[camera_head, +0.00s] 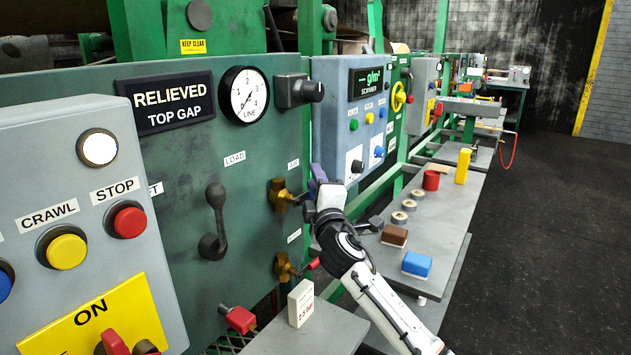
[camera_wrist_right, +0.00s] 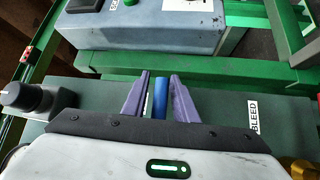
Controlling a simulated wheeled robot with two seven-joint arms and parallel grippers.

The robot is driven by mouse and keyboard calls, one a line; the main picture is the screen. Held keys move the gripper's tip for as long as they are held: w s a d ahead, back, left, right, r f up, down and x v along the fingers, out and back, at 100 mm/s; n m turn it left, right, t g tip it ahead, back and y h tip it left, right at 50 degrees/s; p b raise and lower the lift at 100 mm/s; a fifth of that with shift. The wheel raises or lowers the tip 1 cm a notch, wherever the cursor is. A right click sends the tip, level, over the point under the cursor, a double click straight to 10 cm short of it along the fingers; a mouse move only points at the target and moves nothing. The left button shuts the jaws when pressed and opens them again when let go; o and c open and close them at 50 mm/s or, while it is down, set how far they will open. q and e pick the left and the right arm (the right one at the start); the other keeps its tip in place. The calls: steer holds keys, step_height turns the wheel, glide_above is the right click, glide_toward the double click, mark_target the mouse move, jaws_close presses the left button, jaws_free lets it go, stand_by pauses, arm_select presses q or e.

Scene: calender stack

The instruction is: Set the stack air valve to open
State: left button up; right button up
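The brass air valve (camera_head: 279,195) sits on the green panel, just below a small label that seems to read AIR. Its handle runs right toward my right gripper (camera_head: 317,178) and is mostly hidden there. In the right wrist view, a blue handle (camera_wrist_right: 160,97) stands between the two purple fingers of my right gripper (camera_wrist_right: 160,82). The fingers are close on both sides of it; whether they press on it I cannot tell. My left gripper is not in view.
A second brass valve (camera_head: 284,268) with a red handle is below, near a white box (camera_head: 300,303) on a grey shelf. A black lever (camera_head: 214,220) is to the left. A grey scanner box (camera_head: 365,120) is behind. The bench (camera_head: 445,215) holds rolls and blocks.

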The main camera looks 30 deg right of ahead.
jaws_close()
